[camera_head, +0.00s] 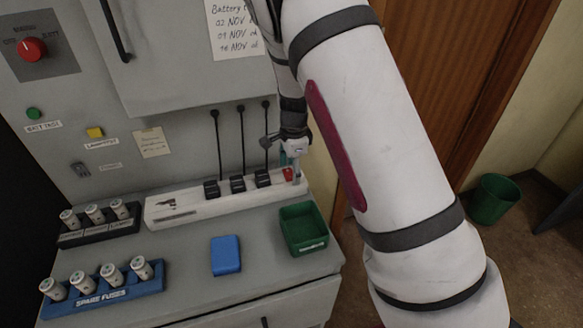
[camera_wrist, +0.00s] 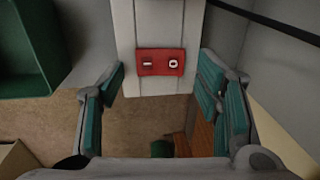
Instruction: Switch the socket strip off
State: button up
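The white socket strip (camera_head: 225,204) lies along the back of the console top, with several black plugs in it. Its red rocker switch (camera_head: 288,174) is at the strip's right end. In the wrist view the switch (camera_wrist: 160,62) shows a bar mark at left and a circle at right; I cannot tell which side is pressed. My gripper (camera_head: 291,163) is over this right end, close to the switch. In the wrist view my gripper (camera_wrist: 163,88) is open and empty, its teal-padded fingers apart on either side of the strip's end. Whether a finger touches the strip is unclear.
A green bin (camera_head: 303,229) stands in front of the strip's right end, with a blue box (camera_head: 226,255) beside it. Black cords (camera_head: 242,145) rise behind the strip. The console edge drops to the floor at right.

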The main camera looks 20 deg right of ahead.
jog(key=c, duration=1.1)
jog(key=shift+o, duration=0.2)
jog(key=shift+w+f+g+b, duration=0.1)
jog(key=shift+w+g+b, duration=0.2)
jog(key=shift+b, duration=0.15)
jog(key=shift+g+b, duration=0.35)
jog(key=shift+g, duration=0.05)
jog(key=shift+s, duration=0.1)
jog(key=o, duration=1.2)
jog(key=shift+c, duration=0.2)
